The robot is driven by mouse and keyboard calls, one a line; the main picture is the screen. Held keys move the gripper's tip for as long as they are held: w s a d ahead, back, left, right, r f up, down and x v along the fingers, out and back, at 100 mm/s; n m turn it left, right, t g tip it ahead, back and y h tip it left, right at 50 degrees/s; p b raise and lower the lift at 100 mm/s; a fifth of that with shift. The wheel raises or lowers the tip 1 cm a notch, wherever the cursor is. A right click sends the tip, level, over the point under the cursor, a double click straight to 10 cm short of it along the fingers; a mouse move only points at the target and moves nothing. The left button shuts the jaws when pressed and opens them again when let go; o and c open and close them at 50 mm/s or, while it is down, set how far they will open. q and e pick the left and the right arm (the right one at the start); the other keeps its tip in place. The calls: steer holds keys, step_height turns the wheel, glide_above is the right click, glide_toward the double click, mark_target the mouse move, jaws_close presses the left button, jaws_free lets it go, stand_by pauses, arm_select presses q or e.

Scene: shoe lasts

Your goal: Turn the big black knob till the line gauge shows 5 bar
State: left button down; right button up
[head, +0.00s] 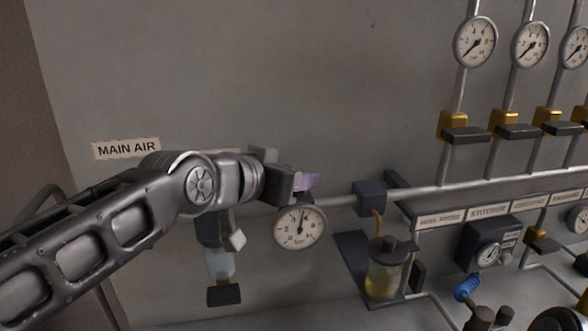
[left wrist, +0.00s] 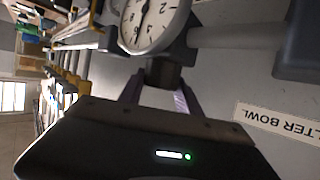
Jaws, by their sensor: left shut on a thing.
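The line gauge (head: 300,228), a round white dial marked bar, is on the wall pipe just below my left gripper in the head view. Its needle points almost straight up, leaning slightly right, near mid-scale; I cannot read the exact value. Part of the gauge also shows at the top of the left wrist view (left wrist: 152,20). My left gripper (head: 304,182) has its purple-grey fingers (left wrist: 162,98) shut on the black knob (left wrist: 163,73), one on each side. The knob is mostly hidden behind the gripper in the head view. My right gripper is not in view.
A MAIN AIR label (head: 126,148) is on the wall behind my left arm. A clear filter bowl (head: 219,263) hangs below it. An oil jar (head: 383,280) is right of the gauge. Branch pipes with yellow-and-black valves (head: 465,134) and small gauges (head: 475,41) fill the right side.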

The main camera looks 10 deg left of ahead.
arm_select(q)
steer(key=c, duration=0.8)
jaws_free()
steer(key=shift+c, duration=0.2)
steer(key=b+v, duration=0.2)
steer(key=v, duration=0.5)
steer(key=shift+s+a+r, duration=0.2)
steer(key=shift+s, duration=0.1)
